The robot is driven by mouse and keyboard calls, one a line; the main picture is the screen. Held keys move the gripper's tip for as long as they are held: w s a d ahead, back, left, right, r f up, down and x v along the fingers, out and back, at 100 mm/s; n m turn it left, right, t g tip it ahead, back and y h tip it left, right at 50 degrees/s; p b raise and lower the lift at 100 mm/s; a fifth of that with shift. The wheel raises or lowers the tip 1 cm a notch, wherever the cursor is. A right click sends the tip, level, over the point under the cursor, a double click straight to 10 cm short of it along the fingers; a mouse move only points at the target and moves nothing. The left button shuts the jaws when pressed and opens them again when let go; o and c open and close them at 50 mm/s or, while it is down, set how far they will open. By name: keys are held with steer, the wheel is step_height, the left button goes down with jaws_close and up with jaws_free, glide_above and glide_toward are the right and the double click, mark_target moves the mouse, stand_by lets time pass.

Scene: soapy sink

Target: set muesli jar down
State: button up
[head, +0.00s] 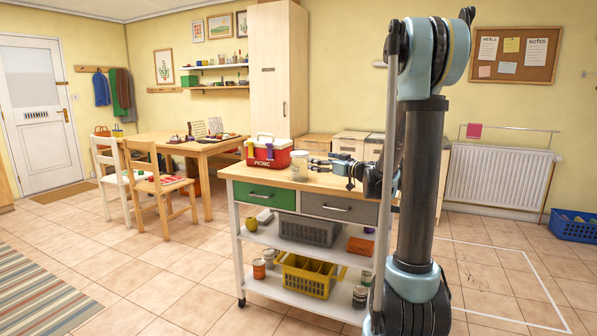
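A pale, whitish jar (299,166), which I take for the muesli jar, is upright at the wooden top of the trolley (339,187), just right of the red picnic box. Its base appears at or very near the top; I cannot tell whether it touches. My gripper (313,162) reaches in from the right, level with the jar. Its dark fingers are at the jar's right side. The view is too small to tell whether they are closed on it or only beside it.
The red picnic box (270,153) stands close to the jar on its left. The trolley's lower shelves hold a grey basket (308,230), a yellow crate (309,275) and several tins. The trolley top in front of the jar looks clear. A table (190,147) stands further back left.

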mark_target(300, 156)
steer(key=x, duration=1.3)
steer(key=shift+a+f, duration=0.1)
steer(key=shift+f, duration=0.1)
steer(key=c, duration=1.9)
steer(key=shift+o, duration=0.2)
steer(key=shift+r, duration=5)
